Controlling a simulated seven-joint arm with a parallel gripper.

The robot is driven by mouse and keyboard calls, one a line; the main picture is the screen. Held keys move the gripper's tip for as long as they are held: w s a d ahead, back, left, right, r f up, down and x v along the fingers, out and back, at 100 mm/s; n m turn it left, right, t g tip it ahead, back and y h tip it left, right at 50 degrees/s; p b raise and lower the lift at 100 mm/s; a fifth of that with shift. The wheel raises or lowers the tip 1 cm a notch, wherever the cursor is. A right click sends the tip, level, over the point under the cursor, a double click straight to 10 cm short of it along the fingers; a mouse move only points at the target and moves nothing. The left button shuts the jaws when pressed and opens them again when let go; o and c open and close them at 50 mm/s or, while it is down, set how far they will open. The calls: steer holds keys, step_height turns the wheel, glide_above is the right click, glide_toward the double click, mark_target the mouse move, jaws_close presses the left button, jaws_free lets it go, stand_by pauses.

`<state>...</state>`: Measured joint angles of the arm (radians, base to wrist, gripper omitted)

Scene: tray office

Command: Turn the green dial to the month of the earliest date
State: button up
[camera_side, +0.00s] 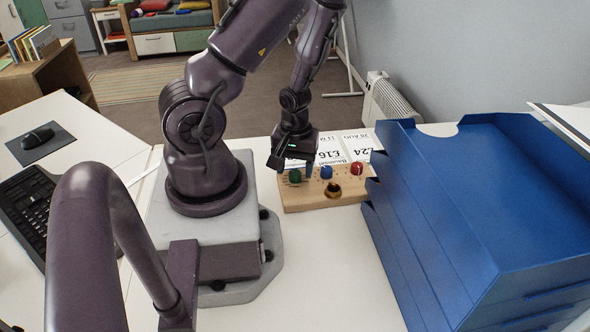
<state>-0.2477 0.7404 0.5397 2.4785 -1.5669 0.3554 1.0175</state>
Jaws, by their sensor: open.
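The green dial (295,177) stands on a wooden board (307,202) on the white desk, at the board's left end. A blue dial (326,172) and a red dial (357,168) are in the same row to its right. My gripper (291,169) is open and points down at the green dial, with its fingers close around or just above it; I cannot tell if they touch it. Printed sheets (358,143) lie behind the board, upside down in this view. The dial markings are too small to read.
A dark brass-like knob (333,190) sits at the board's front. A stack of blue trays (470,230) stands close to the board's right. A keyboard (25,200) and mouse (38,137) lie at the left. The desk in front of the board is clear.

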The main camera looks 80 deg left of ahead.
steer(key=shift+f, duration=0.7)
steer(key=c, duration=0.9)
steer(key=shift+c, duration=0.2)
